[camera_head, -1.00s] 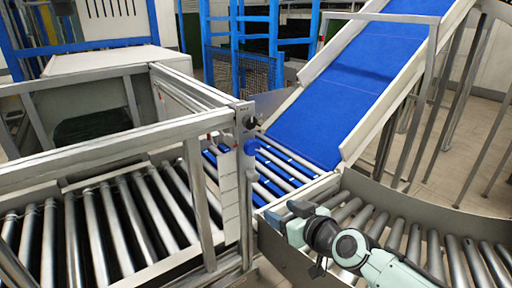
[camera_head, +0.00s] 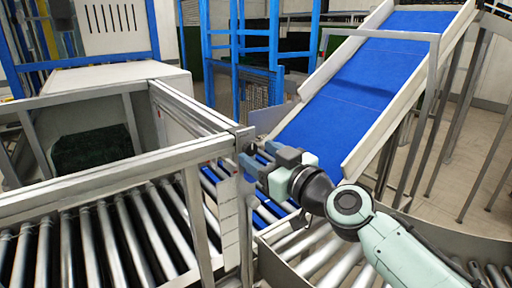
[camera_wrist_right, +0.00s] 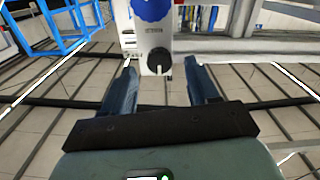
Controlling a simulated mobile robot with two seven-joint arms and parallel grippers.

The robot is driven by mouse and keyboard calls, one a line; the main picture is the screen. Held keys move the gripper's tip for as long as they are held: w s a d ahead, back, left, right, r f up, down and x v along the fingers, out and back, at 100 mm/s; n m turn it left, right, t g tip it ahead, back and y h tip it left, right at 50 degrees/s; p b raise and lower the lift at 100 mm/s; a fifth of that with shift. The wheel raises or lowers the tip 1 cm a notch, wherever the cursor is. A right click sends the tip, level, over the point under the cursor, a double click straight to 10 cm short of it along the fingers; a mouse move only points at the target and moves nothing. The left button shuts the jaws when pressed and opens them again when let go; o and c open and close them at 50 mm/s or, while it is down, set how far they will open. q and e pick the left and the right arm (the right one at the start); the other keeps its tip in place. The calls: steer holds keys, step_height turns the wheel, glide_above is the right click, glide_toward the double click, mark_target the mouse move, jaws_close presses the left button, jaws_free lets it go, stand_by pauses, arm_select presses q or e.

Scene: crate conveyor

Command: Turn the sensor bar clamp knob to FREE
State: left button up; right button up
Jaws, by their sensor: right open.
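In the right wrist view a black knob (camera_wrist_right: 159,60) sits on a pale plate (camera_wrist_right: 146,42), with small lettering beside it that is too blurred to read. A blue round knob (camera_wrist_right: 152,8) is on the same plate, at the top of the picture. My right gripper (camera_wrist_right: 160,66) is open, with one finger on each side of the black knob and gaps visible. In the head view my right gripper (camera_head: 256,157) is at the top of the grey post (camera_head: 231,195) and largely hides the knobs. My left gripper is not in view.
A roller conveyor (camera_head: 85,240) runs inside a metal frame at the left. A blue belt ramp (camera_head: 350,85) rises behind my arm. A curved roller conveyor (camera_head: 310,245) lies below it. The frame's top rail (camera_head: 200,110) reaches close to my gripper.

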mark_target(250, 149)
steer(key=shift+x, duration=1.2)
steer(key=c, duration=1)
steer(key=shift+c, duration=0.2)
